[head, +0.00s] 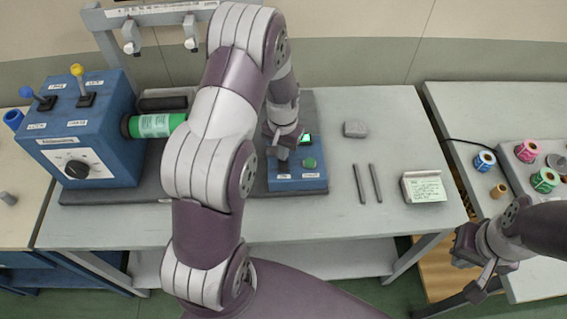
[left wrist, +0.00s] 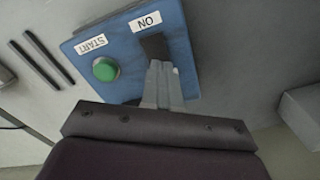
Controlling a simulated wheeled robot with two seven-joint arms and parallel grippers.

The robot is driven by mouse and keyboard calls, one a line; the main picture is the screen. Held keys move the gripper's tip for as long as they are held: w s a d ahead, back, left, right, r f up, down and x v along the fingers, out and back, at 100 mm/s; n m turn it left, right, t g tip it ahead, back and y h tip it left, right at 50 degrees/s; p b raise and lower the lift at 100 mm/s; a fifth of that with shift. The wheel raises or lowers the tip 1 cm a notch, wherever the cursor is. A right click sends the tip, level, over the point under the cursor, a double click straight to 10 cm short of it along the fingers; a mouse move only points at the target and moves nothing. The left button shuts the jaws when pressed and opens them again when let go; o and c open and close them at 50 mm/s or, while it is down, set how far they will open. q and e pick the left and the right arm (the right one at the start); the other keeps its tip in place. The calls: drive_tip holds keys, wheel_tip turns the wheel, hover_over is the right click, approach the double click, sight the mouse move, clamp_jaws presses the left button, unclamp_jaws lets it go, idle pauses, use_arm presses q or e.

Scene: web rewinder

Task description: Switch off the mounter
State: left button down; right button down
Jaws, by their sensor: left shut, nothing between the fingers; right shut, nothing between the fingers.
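The blue control box (head: 300,183) stands on the grey table, with a green START button (head: 310,162) and a small lit green screen (head: 305,138). In the left wrist view the box (left wrist: 185,55) shows the green button (left wrist: 105,69) and a dark switch (left wrist: 154,46) beside the ON label (left wrist: 146,22). My left gripper (left wrist: 160,68) is shut and empty, its fingertips at the switch; I cannot tell whether they press it. In the head view my left gripper (head: 282,152) hides the switch. My right gripper (head: 477,277) is shut and empty, low at the right.
A larger blue box (head: 80,125) with levers and a dial stands at the left by a green roll (head: 155,126). Two dark rods (head: 367,183), a grey block (head: 355,129) and a note block (head: 424,188) lie right of the control box. A side table (head: 480,110) holds coloured rolls.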

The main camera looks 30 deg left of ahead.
use_arm(q)
drive_tip(key=shift+f+b, duration=0.4)
drive_tip(key=shift+f, duration=0.3)
wheel_tip(320, 180, up, 7)
drive_tip(key=p, duration=0.6)
drive_tip(key=shift+r, duration=0.1)
idle(0.4)
